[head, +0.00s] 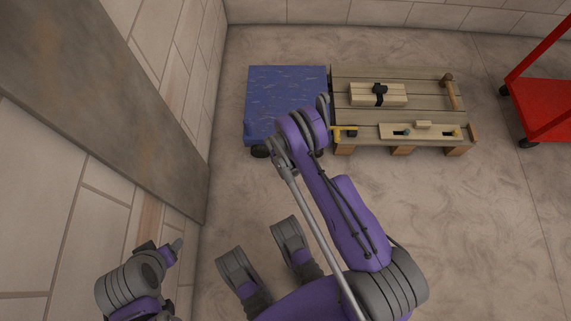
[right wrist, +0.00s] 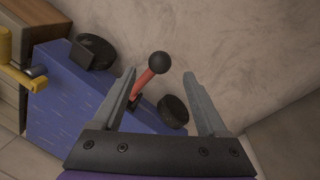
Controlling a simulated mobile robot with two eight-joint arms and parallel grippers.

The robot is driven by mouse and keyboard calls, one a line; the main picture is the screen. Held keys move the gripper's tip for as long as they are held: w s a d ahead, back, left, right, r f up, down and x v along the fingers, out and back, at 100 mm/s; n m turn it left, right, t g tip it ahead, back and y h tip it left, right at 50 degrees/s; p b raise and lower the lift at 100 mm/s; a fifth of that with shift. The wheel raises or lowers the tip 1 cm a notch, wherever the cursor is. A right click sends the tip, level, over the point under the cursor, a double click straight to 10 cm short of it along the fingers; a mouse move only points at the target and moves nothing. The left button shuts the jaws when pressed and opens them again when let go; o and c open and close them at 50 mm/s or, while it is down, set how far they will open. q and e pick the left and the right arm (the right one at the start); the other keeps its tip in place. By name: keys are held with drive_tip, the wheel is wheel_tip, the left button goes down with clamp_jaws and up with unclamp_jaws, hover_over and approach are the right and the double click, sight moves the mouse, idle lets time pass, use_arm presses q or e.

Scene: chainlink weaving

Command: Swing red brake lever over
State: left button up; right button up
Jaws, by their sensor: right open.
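The red brake lever (right wrist: 143,84) with a black ball knob (right wrist: 159,62) stands out from the side of the blue cart (right wrist: 75,110) in the right wrist view. My right gripper (right wrist: 160,82) is open. In that view the lever and knob appear between its two fingers, and I see no clear contact. In the head view the blue cart (head: 285,85) stands by the wooden pallet, and my right arm hides the lever and right gripper. My left gripper (head: 174,248) is low on the left, far from the cart; its jaw opening is unclear.
Black wheels (right wrist: 172,112) sit beside the lever. A wooden pallet (head: 350,87) carries a strapped wooden block (head: 365,93) and a slotted board. A yellow handle (head: 343,128) lies between pallet and cart. A red trolley (head: 545,105) stands right; a grey panel (head: 90,90) borders the left.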

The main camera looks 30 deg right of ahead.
drive_tip(key=f, duration=0.2)
drive_tip(key=f+b, duration=0.1)
drive_tip(key=f, duration=0.1)
drive_tip(key=d+f, duration=0.1)
drive_tip(key=f, duration=0.2)
drive_tip(key=shift+d+b, duration=0.1)
drive_tip(key=shift+b, duration=0.2)
clamp_jaws()
idle(1.0)
